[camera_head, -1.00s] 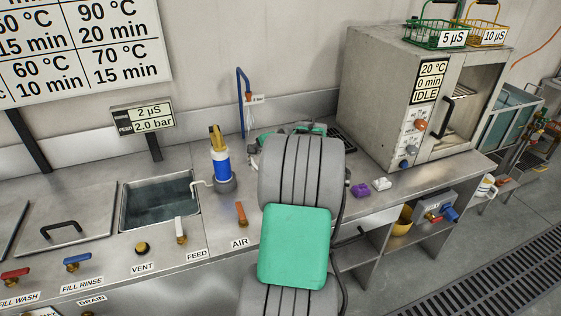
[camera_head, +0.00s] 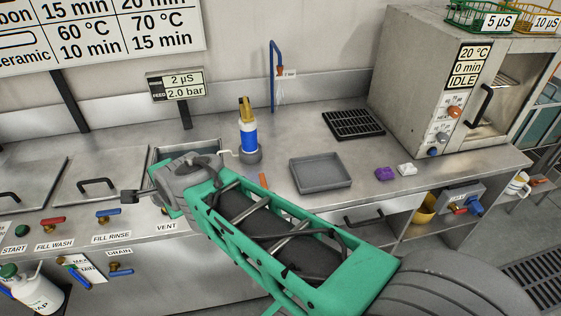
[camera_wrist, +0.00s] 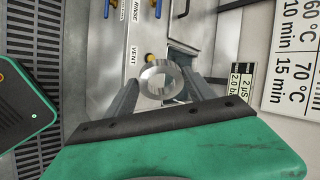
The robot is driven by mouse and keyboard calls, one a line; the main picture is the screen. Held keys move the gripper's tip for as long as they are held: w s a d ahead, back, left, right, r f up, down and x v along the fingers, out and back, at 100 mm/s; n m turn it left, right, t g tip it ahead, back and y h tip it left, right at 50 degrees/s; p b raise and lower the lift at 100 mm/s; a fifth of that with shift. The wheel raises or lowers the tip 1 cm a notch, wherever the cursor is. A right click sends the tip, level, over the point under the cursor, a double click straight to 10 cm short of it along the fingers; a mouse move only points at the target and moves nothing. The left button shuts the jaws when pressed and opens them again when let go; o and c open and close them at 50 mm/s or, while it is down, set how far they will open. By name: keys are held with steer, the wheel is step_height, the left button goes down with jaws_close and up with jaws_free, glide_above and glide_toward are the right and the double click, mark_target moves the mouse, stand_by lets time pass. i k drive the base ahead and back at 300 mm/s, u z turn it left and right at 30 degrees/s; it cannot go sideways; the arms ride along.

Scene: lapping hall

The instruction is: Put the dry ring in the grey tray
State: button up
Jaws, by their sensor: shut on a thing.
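My gripper (camera_wrist: 162,88) is shut on a shiny silver-grey ring (camera_wrist: 149,82), held between the two fingertips in the wrist view. In the head view the gripper end (camera_head: 136,196) is at the left end of my green arm, above the front of the bench by the sink, and the ring cannot be made out there. The grey tray (camera_head: 320,187) lies on the bench to the right of my gripper, shallow, rectangular and apparently empty. Whether the ring is dry cannot be told.
A blue and white bottle-like device with a brass top (camera_head: 248,136) stands between sink and tray. A black grate (camera_head: 353,124) lies behind the tray. Bench around the tray is mostly clear.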

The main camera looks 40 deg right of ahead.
mark_target(307, 175)
steer(key=u, duration=0.55)
steer(key=k, duration=1.25)
steer(key=z, duration=0.05)
steer(key=i, duration=0.5)
steer(key=z, duration=0.65)
steer(key=i, duration=1.05)
steer(key=u, duration=0.6)
